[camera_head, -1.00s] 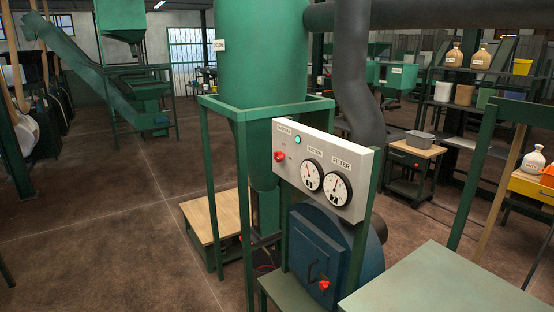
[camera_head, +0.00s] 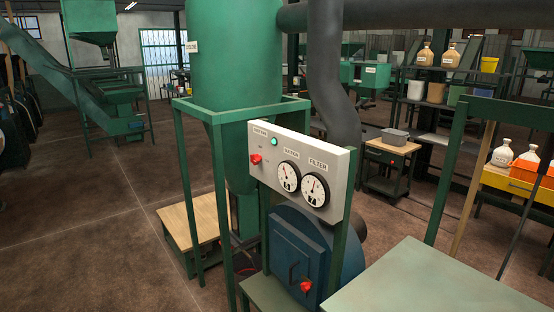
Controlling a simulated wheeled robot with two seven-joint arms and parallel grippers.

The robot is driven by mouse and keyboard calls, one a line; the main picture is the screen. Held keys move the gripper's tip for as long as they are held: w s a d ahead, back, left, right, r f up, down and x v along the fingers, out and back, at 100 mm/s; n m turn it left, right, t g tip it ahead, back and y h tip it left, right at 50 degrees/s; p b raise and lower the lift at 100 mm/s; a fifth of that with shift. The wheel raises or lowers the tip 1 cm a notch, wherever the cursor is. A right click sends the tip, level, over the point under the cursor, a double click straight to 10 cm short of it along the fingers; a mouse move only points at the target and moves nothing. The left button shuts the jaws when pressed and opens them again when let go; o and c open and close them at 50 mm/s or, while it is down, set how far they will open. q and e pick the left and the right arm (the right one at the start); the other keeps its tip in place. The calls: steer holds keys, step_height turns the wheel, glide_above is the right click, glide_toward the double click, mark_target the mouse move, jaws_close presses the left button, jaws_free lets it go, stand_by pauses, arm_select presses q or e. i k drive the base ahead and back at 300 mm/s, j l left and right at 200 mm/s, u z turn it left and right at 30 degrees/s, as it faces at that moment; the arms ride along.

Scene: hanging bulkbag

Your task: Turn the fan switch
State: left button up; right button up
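A light grey control panel (camera_head: 334,190) stands on green posts near the middle of the head view. On its left part is a red knob switch (camera_head: 256,158), with a lit green-blue lamp (camera_head: 275,142) to its upper right and a small label above. I cannot read that label surely. Two round white gauges sit to the right, one under a label reading FILTER. Below the panel is a blue fan housing (camera_head: 297,250) with a second red knob (camera_head: 306,287) low on its front. Neither of my grippers is in view.
A tall green cyclone (camera_head: 232,60) in a green frame stands behind the panel. A green table top (camera_head: 430,285) fills the lower right. A low wooden-topped stand (camera_head: 197,222) is left of the frame. The brown floor at left is open.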

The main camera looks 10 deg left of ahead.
mark_target(255, 158)
steer(key=i+j+z, duration=0.15)
steer(key=j, duration=0.15)
steer(key=i+j+z, duration=0.2)
steer(key=j, duration=0.15)
steer(key=j+z, duration=0.15)
steer(key=j, duration=0.2)
steer(key=i+j+z, duration=0.2)
steer(key=j, duration=0.15)
steer(key=k, duration=0.1)
